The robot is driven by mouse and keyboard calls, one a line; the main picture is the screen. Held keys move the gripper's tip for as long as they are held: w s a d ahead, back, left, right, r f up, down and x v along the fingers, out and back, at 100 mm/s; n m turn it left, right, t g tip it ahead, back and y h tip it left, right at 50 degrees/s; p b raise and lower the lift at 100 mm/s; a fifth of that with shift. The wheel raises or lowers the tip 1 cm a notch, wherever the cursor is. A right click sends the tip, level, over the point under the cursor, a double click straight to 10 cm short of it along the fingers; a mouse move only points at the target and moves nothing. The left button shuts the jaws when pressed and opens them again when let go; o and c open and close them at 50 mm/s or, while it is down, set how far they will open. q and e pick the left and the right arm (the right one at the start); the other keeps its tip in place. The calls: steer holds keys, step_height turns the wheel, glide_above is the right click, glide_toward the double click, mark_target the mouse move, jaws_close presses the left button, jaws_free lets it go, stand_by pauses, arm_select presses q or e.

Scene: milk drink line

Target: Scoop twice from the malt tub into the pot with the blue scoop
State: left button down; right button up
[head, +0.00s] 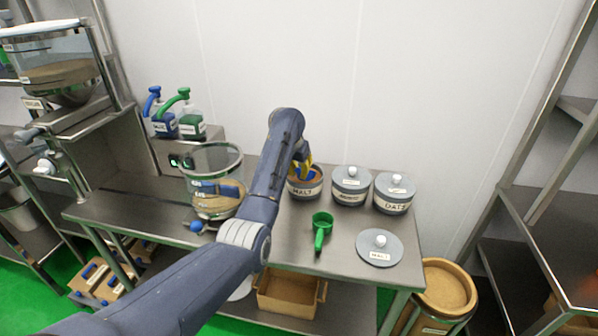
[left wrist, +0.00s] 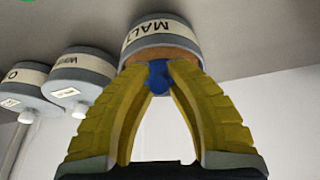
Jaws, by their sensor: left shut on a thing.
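The malt tub (head: 305,190), grey with a cream MALT label, stands open on the steel table. It also shows in the left wrist view (left wrist: 160,38), with tan malt inside. My left gripper (head: 304,166) is over the tub's mouth. In the left wrist view its yellow fingers (left wrist: 158,72) are closed on the blue scoop (left wrist: 158,80). The scoop's bowl is hidden, so I cannot tell whether it is filled. The clear pot (head: 214,163) stands to the left of the tub, behind my left arm. My right gripper is out of view.
Two lidded tubs, one labelled OATS (head: 395,194), stand right of the malt tub. A green scoop (head: 321,229) and the malt lid (head: 380,245) lie in front. Blue and green pump bottles (head: 192,123) stand at the back left.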

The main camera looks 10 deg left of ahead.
arm_select(q)
steer(key=shift+r, duration=0.1)
steer(key=shift+r, duration=2.7)
step_height(320, 180, up, 3)
steer(key=t+h, duration=0.1)
steer(key=t, duration=0.4)
steer(key=shift+r+t+h, duration=0.4)
steer(key=shift+r+t, duration=0.6)
steer(key=shift+t, duration=0.5)
